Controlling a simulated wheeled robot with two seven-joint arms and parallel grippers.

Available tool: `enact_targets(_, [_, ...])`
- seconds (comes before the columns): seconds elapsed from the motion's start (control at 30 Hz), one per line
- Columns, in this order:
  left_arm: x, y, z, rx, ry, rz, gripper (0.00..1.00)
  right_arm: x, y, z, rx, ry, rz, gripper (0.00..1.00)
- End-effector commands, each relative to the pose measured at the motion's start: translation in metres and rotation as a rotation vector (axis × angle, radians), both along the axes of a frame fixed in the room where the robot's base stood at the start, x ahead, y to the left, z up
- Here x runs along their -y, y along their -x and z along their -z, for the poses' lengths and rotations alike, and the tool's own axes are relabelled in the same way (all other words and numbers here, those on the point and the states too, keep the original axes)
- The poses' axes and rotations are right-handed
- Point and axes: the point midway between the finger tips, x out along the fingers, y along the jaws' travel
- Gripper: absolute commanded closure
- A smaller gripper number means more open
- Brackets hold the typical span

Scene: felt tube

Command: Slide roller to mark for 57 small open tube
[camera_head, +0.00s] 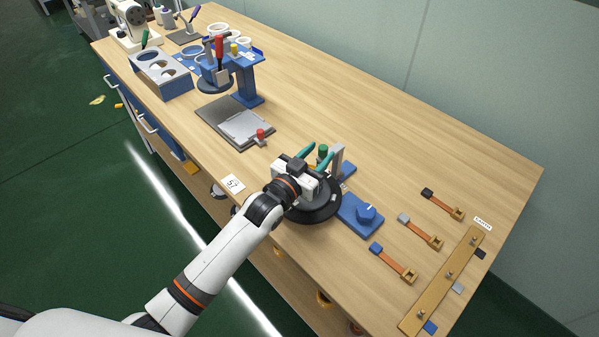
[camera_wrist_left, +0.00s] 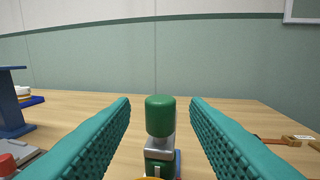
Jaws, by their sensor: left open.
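My left gripper (camera_head: 313,160) is open, its two teal fingers spread on either side of a green knob (camera_head: 323,151). In the left wrist view the green-capped knob (camera_wrist_left: 160,116) stands upright between the fingers, with a visible gap on both sides. A metal stem and a dark green block show below it. My gripper hides part of this fixture. I cannot make out a roller or scale mark. A white card (camera_head: 232,184) reads 57.
A grey plate with a red knob (camera_head: 260,134) and a blue press with a red handle (camera_head: 219,50) stand farther left. Orange straps (camera_head: 395,263) and a wooden bar (camera_head: 445,281) lie to the right. The bench's back strip is mostly clear.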

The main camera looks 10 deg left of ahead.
Motion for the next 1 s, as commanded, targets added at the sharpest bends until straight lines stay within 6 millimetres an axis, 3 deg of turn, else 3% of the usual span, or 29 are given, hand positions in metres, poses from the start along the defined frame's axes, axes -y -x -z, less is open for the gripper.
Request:
enact_targets(0.2, [-0.019, 0.043, 0.005, -0.003, -0.001, -0.001, 0.58, 0.000, 0.001, 0.014, -0.002, 0.000, 0.000, 0.64])
enact_targets(0.43, [-0.035, 0.078, 0.003, -0.003, -0.001, -0.001, 0.58, 0.000, 0.002, 0.022, -0.003, 0.000, 0.000, 0.64])
enact_targets(0.63, [-0.040, 0.089, 0.001, -0.002, -0.001, -0.001, 0.58, 0.000, 0.003, 0.024, -0.003, 0.000, 0.000, 0.64])
enact_targets(1.0, [-0.044, 0.087, -0.001, 0.016, 0.007, -0.005, 0.58, -0.002, 0.003, 0.026, -0.004, -0.002, 0.001, 0.64])
